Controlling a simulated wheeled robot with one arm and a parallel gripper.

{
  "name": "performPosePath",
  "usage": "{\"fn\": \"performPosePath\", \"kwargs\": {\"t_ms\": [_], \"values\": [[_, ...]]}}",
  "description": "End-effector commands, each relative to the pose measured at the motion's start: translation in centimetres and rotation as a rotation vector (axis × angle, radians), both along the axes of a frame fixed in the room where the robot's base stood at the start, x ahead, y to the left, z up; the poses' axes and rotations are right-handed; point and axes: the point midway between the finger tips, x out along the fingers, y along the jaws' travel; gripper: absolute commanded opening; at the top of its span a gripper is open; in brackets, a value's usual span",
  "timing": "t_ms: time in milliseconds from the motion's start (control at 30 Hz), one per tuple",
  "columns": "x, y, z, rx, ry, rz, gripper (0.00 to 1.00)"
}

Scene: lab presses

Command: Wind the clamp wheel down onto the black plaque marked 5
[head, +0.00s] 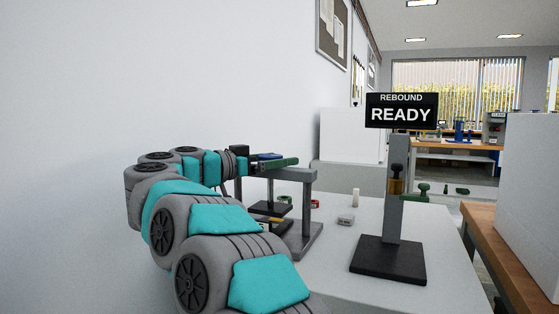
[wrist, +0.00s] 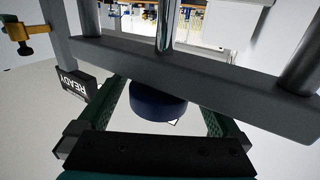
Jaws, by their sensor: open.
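The clamp press (head: 305,205) is a grey frame with a top crossbar, standing on the table in the head view. Its clamp wheel looks like the dark blue round knob in the wrist view (wrist: 158,106), partly visible in the head view (head: 268,156). My gripper (head: 278,161) is at the top of the press. Its two green fingers are open, one on each side of the knob, with visible gaps. A dark plate (head: 268,208) hangs inside the frame. No plaque marked 5 can be made out; my arm hides part of the press base.
A stand with a sign reading REBOUND READY (head: 401,111) stands to the right on a black base (head: 388,262). A wall is at the left; a wooden bench (head: 515,255) is at the right.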

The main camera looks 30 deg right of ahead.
Motion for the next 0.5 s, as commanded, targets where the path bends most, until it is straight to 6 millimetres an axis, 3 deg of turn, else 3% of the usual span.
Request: {"fn": "performPosePath", "kwargs": {"t_ms": [300, 500], "values": [[-0.7, 5.1, 0.0, 0.0, 0.0, 0.003, 1.0], [-1.0, 6.4, 0.0, 0.001, 0.0, 0.001, 1.0]]}}
